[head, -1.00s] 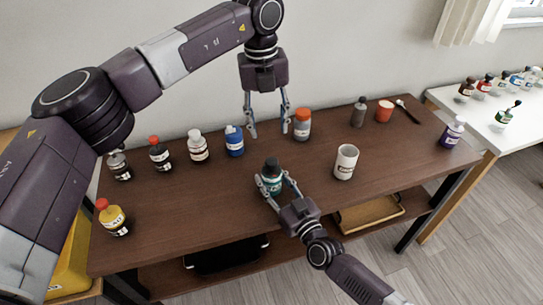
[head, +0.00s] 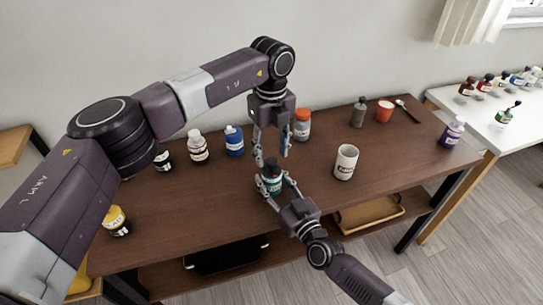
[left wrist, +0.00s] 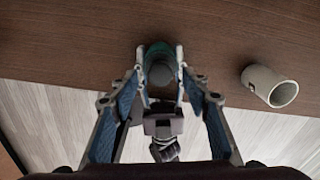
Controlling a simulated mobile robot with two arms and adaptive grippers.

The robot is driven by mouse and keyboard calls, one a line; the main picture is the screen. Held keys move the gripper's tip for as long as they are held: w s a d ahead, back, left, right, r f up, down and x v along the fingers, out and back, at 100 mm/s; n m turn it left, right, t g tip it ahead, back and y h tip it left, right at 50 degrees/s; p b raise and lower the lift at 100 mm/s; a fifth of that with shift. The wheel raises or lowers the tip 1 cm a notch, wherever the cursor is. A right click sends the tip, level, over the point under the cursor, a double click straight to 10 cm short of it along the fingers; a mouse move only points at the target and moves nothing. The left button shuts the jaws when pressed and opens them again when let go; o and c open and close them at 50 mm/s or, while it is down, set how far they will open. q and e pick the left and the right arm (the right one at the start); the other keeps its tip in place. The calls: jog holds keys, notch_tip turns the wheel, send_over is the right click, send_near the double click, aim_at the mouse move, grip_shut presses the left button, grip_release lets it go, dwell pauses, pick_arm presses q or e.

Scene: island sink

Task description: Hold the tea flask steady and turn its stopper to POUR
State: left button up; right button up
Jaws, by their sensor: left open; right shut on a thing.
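The tea flask (head: 271,184) is a teal bottle with a pale label and a dark stopper (head: 271,165), standing upright near the middle of the brown table. My right gripper (head: 272,187) is shut around its body from the front right. My left gripper (head: 272,160) points down from above, open, with its fingertips just above or beside the stopper; I cannot tell if they touch it. In the left wrist view the flask (left wrist: 157,50) shows between the open fingers, with the stopper toward the camera. Any marking on the stopper is too small to read.
A white mug (head: 346,162) stands to the right of the flask. Behind are an orange-capped jar (head: 302,125), a blue bottle (head: 234,141) and a white-capped bottle (head: 198,147). A yellow bottle (head: 117,222) is at the left. The front right tabletop is clear.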

pick_arm(q)
jog(key=shift+f, duration=0.95)
jog(key=c, duration=1.2)
jog(key=shift+o, duration=0.2)
